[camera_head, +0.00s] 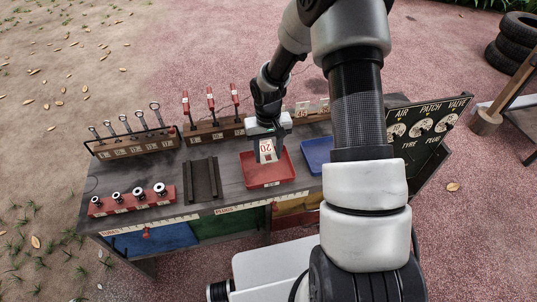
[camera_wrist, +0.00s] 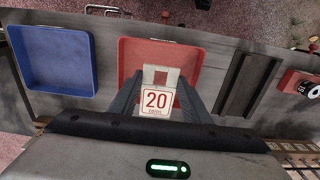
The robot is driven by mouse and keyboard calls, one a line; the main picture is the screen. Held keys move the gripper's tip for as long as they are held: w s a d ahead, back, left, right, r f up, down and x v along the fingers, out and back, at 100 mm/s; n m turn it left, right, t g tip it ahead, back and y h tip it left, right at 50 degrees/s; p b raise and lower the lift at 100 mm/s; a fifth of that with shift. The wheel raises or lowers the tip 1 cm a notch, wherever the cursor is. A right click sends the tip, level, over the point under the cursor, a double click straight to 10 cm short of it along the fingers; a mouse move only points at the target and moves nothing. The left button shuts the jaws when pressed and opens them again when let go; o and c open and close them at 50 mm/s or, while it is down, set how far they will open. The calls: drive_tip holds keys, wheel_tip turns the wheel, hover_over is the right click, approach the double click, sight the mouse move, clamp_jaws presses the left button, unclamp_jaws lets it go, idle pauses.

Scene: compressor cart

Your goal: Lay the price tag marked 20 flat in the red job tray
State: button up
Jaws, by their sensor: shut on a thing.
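The price tag marked 20 (camera_head: 266,147) is a small white card with red print. It shows upright and close in the wrist view (camera_wrist: 157,100). My gripper (camera_head: 267,135) is shut on the tag and holds it over the red job tray (camera_head: 279,181). In the wrist view my gripper's fingers (camera_wrist: 158,92) stand on both sides of the tag, and the red tray (camera_wrist: 184,58) lies beyond it. The tray's floor looks empty around the tag. I cannot tell whether the tag's lower edge touches the tray.
A blue tray (camera_head: 316,153) sits right of the red one, partly hidden by my arm. A dark slotted block (camera_head: 203,179) is to its left. Racks of wrenches (camera_head: 134,143) and red-handled tools (camera_head: 213,130) stand behind. A red socket rack (camera_head: 132,200) is at the front left.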

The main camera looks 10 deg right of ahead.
sight(268, 174)
drive_tip(key=shift+f+b, duration=2.7)
drive_tip(key=shift+f, duration=1.5)
drive_tip(key=o, duration=1.1)
drive_tip(key=shift+r, duration=0.1)
wheel_tip(268, 174, up, 17)
drive_tip(key=p, duration=0.2)
drive_tip(key=shift+r, duration=0.15)
drive_tip(key=shift+s, duration=0.1)
